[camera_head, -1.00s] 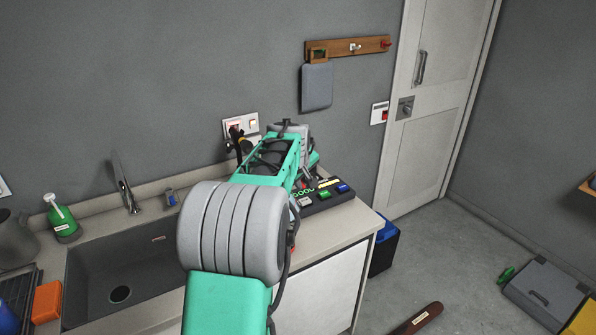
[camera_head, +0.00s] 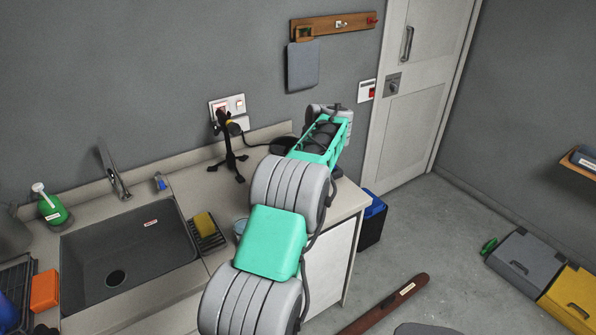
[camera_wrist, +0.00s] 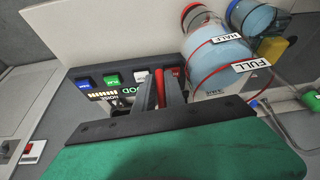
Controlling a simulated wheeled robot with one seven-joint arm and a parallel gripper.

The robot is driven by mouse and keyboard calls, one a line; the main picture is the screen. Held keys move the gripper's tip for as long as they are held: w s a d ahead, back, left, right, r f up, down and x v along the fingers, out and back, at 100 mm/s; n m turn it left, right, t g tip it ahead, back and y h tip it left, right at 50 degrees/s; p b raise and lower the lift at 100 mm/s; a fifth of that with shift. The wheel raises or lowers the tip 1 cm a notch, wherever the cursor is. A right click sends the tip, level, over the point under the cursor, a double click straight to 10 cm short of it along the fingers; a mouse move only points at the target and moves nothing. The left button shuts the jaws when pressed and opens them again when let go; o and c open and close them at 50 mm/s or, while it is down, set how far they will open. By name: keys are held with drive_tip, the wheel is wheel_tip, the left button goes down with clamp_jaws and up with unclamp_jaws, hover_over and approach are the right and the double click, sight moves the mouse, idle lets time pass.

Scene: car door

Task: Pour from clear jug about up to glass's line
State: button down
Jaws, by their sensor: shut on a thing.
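In the wrist view, a large clear, bluish vessel (camera_wrist: 222,68) with red lines and HALF and FULL labels is just right of my fingers. A smaller vessel with a red rim (camera_wrist: 194,18) and a blue-rimmed one (camera_wrist: 240,14) show behind it, overlapping it. I cannot tell for sure which is the jug and which the glass, nor the liquid levels. In the head view, my arm hides the gripper.
A panel with coloured buttons (camera_wrist: 112,82) is close to the left of my fingers. A yellow sponge (camera_head: 204,223) sits on a rack by the sink (camera_head: 130,255). A black stand (camera_head: 231,160) is near the wall. A green soap bottle (camera_head: 51,208) stands left.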

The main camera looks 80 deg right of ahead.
drive_tip(key=shift+r, duration=0.1)
drive_tip(key=shift+r, duration=2.5)
